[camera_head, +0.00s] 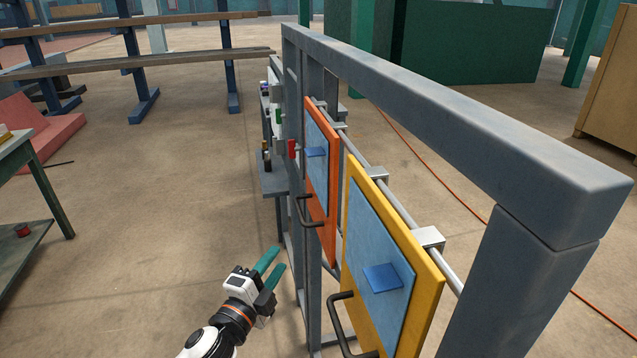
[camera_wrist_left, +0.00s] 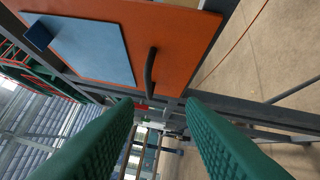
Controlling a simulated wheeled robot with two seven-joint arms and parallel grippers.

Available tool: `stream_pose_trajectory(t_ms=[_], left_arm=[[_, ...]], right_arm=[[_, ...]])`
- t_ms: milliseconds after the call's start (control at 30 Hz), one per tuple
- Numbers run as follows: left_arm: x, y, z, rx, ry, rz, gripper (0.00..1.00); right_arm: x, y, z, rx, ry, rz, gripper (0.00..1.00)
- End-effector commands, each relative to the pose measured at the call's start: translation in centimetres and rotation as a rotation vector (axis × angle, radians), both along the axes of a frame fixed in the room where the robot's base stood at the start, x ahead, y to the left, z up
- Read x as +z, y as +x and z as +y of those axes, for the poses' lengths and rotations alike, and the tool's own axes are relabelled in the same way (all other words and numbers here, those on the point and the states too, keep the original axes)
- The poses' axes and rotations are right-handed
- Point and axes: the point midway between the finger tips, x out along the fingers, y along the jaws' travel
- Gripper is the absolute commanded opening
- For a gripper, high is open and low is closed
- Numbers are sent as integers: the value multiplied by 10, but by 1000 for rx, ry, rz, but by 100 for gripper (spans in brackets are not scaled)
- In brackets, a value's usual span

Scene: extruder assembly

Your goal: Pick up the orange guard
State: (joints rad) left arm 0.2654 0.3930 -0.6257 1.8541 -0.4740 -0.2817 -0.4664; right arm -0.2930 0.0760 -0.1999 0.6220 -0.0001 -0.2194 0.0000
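The orange guard (camera_head: 321,178) is an upright panel with a light blue window and a dark handle (camera_head: 308,212), mounted on a rail of the grey frame. My left gripper (camera_head: 274,267) has teal fingers and stands open and empty to the left of the frame, below and short of the handle. In the left wrist view the orange guard (camera_wrist_left: 189,40) fills the top, and its dark handle (camera_wrist_left: 149,72) shows ahead, above the gap between the two spread fingers (camera_wrist_left: 160,125). The handle is apart from the fingers. My right gripper is not in view.
A yellow guard (camera_head: 428,290) with its own dark handle (camera_head: 346,325) hangs nearer on the same rail. The grey frame (camera_head: 470,120) runs along the right. A green table (camera_head: 30,170) stands at far left. The floor left of the frame is clear.

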Motion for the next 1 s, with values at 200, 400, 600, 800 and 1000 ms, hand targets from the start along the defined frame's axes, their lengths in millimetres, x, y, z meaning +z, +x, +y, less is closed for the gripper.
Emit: stream_pose_trajectory(t_ms=[200,400,600,800,1000], left_arm=[[26,12,-17,-20,19,-61,36],[28,43,-33,-19,17,-57,36],[28,56,-40,-20,16,-55,36],[27,77,-49,-18,15,-54,36],[27,97,-60,-19,15,-55,36]], right_arm=[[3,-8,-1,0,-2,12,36],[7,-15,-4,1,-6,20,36],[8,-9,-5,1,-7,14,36],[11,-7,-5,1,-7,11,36],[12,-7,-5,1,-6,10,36]])
